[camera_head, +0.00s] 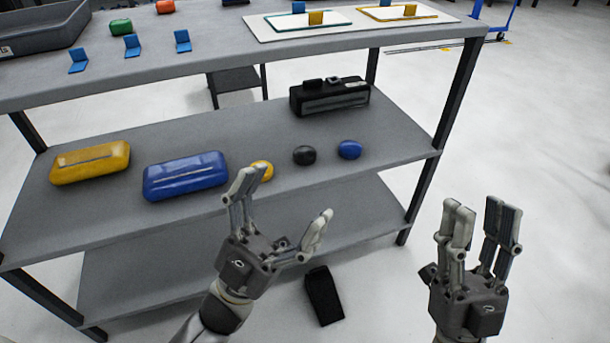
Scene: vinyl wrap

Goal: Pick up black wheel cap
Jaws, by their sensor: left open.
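The black wheel cap (305,155) is a small dark rounded piece on the middle shelf. It sits between a yellow cap (262,171) and a blue cap (350,149). My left gripper (280,207) is open and empty, in front of the shelf edge, below and left of the black cap. One of its fingers overlaps the yellow cap in the picture. My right gripper (480,222) is right of the shelf, over the floor, with its fingers pointing up and apart and nothing visible between them.
On the middle shelf (225,130) are a yellow case (90,162), a blue case (186,175) and a black box (329,95). The tabletop (215,55) above holds a grey bin (40,30), small blue pieces and white boards. A dark object (323,296) lies low, near the floor.

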